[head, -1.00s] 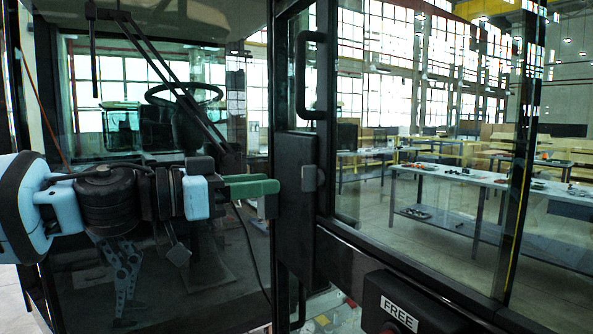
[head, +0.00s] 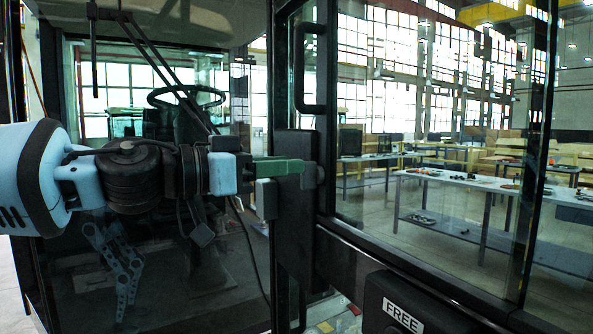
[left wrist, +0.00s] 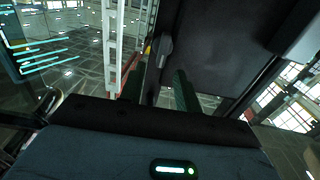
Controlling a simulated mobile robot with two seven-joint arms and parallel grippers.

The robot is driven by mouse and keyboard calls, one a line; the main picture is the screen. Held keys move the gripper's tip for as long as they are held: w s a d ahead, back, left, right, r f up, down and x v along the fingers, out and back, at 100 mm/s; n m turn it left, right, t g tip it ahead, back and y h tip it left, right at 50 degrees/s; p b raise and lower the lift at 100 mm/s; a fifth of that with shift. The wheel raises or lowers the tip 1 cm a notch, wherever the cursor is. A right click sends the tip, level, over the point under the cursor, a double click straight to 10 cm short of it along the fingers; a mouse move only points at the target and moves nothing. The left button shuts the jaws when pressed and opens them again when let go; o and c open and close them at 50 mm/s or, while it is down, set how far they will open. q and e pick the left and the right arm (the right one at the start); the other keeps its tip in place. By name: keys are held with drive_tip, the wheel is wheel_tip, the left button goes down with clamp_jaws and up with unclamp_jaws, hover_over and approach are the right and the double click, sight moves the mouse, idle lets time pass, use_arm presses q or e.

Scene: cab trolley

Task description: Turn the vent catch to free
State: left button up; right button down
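My left gripper (head: 290,167) comes in from the left with green fingers pointing right at the dark door post. A small dark knob-like piece (head: 314,175), which looks like the vent catch, sits on the post at the fingertips. In the left wrist view my left gripper (left wrist: 158,82) has its two green fingers apart, with a grey catch-like lever (left wrist: 166,47) ahead between them. I cannot tell whether the fingers touch it. A small grey block (head: 266,198) hangs just below the fingers. A label reading FREE (head: 403,316) is on a dark box at the lower right. My right gripper is not visible.
A dark grab handle (head: 308,68) stands on the door frame above the gripper. Glass panes and dark frames surround the post. Behind the left glass is a steering wheel (head: 187,96). Work tables (head: 480,185) stand farther off at the right.

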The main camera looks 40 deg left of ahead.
sight(309, 175)
use_arm(q)
drive_tip(key=shift+x, duration=1.3)
clamp_jaws()
